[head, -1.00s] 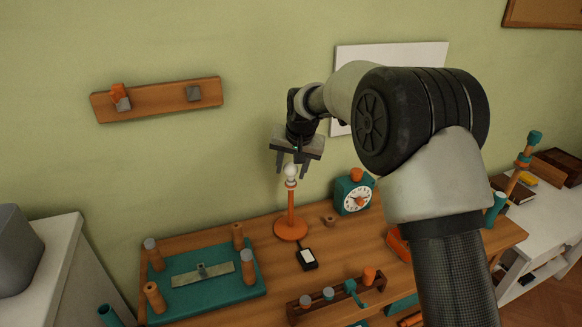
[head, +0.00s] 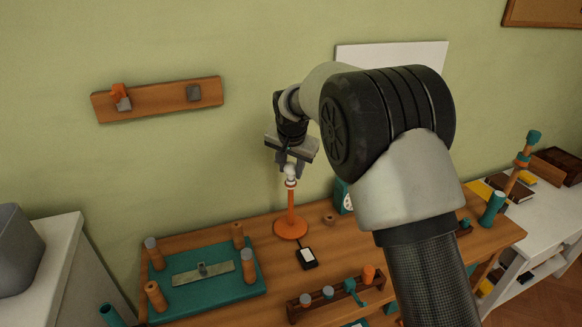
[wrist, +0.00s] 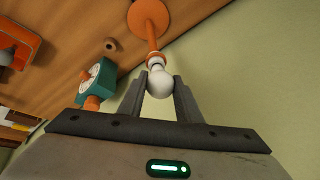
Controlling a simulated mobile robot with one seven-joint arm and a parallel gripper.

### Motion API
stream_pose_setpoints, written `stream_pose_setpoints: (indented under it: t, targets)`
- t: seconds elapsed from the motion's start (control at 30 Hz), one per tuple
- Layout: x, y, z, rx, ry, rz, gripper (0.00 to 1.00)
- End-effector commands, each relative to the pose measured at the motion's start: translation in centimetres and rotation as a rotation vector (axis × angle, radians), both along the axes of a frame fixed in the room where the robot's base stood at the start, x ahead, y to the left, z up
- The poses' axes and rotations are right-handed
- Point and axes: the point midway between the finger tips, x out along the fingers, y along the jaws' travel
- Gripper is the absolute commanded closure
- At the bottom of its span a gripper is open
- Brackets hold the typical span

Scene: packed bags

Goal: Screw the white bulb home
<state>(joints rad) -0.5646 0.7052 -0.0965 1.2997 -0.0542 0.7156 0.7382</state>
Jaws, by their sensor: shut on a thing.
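The white bulb (head: 291,172) sits upright at the top of the orange lamp stand (head: 291,212), whose round base rests on the wooden table. My gripper (head: 290,163) is directly above the stand, pointing down, with its fingers shut on the bulb. In the wrist view the bulb (wrist: 160,83) lies between the two grey fingertips (wrist: 160,85), with the orange stem (wrist: 152,36) beyond it. The bulb's thread is hidden, so how deep it sits in the socket cannot be told.
A teal clock (wrist: 97,80) stands beside the lamp, partly hidden by my arm in the head view. A switch box (head: 307,258) lies before the lamp base. A teal board with pegs (head: 205,290) is at left, a peg rack (head: 330,300) in front.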

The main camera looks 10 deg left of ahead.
Motion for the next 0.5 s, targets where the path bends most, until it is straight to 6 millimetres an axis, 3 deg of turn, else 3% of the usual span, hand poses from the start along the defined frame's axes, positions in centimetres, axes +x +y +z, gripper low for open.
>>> stream_pose_setpoints:
  t: [0.27, 0.5]
  targets:
    - [-0.02, 0.21, 0.07, 0.003, -0.002, -0.01, 0.96]
    - [-0.1, 0.34, 0.17, 0.0, -0.001, -0.237, 0.96]
